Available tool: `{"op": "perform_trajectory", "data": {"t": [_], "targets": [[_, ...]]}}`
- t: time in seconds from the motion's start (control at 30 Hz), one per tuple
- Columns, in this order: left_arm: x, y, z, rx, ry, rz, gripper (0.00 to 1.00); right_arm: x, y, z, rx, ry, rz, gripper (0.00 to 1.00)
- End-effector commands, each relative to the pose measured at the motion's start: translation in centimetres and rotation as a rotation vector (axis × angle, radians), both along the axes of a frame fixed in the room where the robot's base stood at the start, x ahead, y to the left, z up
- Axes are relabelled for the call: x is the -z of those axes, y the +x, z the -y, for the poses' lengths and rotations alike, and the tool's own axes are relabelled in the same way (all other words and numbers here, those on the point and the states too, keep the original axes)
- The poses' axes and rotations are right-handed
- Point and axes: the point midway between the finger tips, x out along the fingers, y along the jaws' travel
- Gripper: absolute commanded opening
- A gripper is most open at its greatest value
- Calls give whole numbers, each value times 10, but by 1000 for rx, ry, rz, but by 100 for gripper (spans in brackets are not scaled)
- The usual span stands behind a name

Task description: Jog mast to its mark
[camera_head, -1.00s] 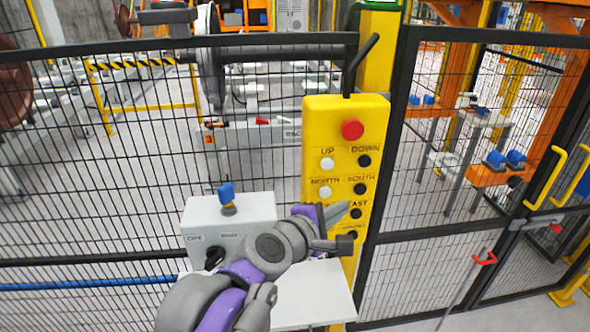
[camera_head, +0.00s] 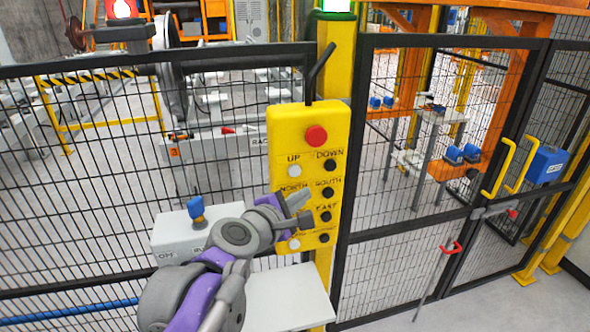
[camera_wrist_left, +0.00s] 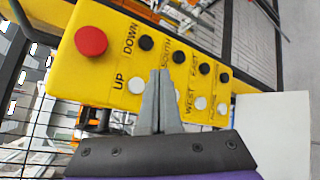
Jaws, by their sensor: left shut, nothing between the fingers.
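The yellow pendant (camera_head: 305,125) hangs at the fence with a red stop button and pairs of white and black buttons marked UP, DOWN, NORTH, SOUTH and EAST. It also fills the upper wrist view (camera_wrist_left: 105,75), where WEST is readable. My left gripper (camera_head: 302,208) is shut and empty in front of the pendant's lower left. In the left wrist view its fingertips (camera_wrist_left: 162,73) overlap the area just below the SOUTH label, hiding the NORTH label. I cannot tell whether they touch the panel. I cannot make out the mast or its mark. My right gripper is not in view.
A grey box with a blue-topped switch (camera_head: 196,210) is left of my wrist. A white shelf (camera_head: 290,295) juts out below the pendant. Black mesh fence (camera_head: 80,190) spans the left; a gate with yellow handles (camera_head: 505,165) is right.

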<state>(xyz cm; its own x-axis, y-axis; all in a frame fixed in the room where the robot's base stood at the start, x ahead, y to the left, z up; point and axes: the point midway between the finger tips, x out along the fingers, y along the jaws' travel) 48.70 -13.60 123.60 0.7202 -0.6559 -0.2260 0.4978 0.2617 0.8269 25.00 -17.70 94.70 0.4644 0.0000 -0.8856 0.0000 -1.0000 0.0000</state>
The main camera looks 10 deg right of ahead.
Motion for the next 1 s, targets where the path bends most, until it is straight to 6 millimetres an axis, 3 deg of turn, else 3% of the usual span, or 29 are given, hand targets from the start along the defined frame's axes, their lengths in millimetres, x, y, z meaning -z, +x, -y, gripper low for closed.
{"op": "perform_trajectory", "data": {"t": [0.2, 0.4, 1.0], "targets": [[-2, 32, -2, -1, 0, 0, 0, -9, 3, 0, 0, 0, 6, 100], [-2, 50, -2, -1, 0, 1, 0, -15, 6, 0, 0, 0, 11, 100], [0, 55, -2, 1, 0, -1, 0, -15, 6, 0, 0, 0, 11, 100]]}}
